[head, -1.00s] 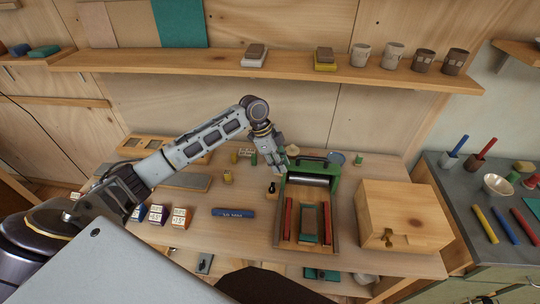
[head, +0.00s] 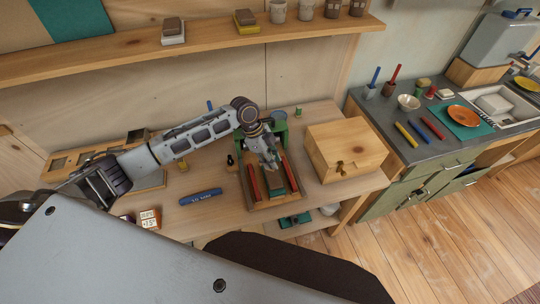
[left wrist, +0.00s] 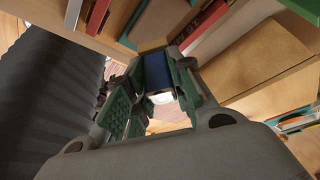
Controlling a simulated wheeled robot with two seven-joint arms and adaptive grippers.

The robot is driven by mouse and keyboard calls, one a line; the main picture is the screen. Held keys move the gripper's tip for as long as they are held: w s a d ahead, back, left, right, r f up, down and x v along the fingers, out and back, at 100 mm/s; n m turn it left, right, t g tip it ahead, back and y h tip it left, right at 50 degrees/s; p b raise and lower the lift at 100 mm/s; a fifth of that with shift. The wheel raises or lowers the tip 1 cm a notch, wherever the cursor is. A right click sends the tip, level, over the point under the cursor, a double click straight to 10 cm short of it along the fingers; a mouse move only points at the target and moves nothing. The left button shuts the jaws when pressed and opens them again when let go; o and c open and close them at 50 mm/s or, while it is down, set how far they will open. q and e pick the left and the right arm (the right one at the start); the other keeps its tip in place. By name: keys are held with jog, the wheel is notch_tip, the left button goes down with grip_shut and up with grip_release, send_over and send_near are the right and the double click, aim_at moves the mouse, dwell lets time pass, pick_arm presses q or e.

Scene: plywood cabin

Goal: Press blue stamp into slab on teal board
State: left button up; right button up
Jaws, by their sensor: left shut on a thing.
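My left gripper (head: 270,164) hangs over the wooden tray (head: 262,207) in the head view. In the left wrist view a blue block (left wrist: 157,70), which looks like the blue stamp, sits between the green-padded fingers (left wrist: 152,100). The gripper is shut on it. The stamp is not clear in the head view. The teal board (head: 277,192) lies in the tray between two red bars; the gripper partly covers it. A flat tan piece (left wrist: 152,22), probably the slab, shows beyond the stamp. I cannot tell whether the stamp touches it. My right gripper is not in view.
A wooden box (head: 343,148) stands right of the tray, and a green roller press (head: 277,126) behind it. A blue cylinder (head: 201,197) lies to the left. A grey counter (head: 420,153) with bowls and coloured sticks is at the right. A shelf (head: 200,42) runs above.

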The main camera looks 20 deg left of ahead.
pick_arm(q)
jog(key=shift+w+d, duration=0.15)
jog(key=shift+d, duration=0.05)
jog(key=shift+w, duration=0.1)
jog(key=shift+w+d+m, duration=0.1)
jog(key=shift+d+m, duration=0.05)
jog(key=shift+m, duration=0.25)
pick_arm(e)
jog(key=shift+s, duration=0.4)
pick_arm(q)
jog(key=shift+f, duration=0.1)
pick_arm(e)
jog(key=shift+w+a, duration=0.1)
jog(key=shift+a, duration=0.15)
pick_arm(q)
jog(key=shift+f, duration=0.1)
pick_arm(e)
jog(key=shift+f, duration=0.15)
pick_arm(q)
jog(key=shift+f+b, duration=0.15)
jog(key=shift+b, duration=0.2)
jog(key=b, duration=0.6)
send_over(273, 177)
jog(key=shift+w+f, duration=0.1)
jog(key=shift+f, duration=2.6)
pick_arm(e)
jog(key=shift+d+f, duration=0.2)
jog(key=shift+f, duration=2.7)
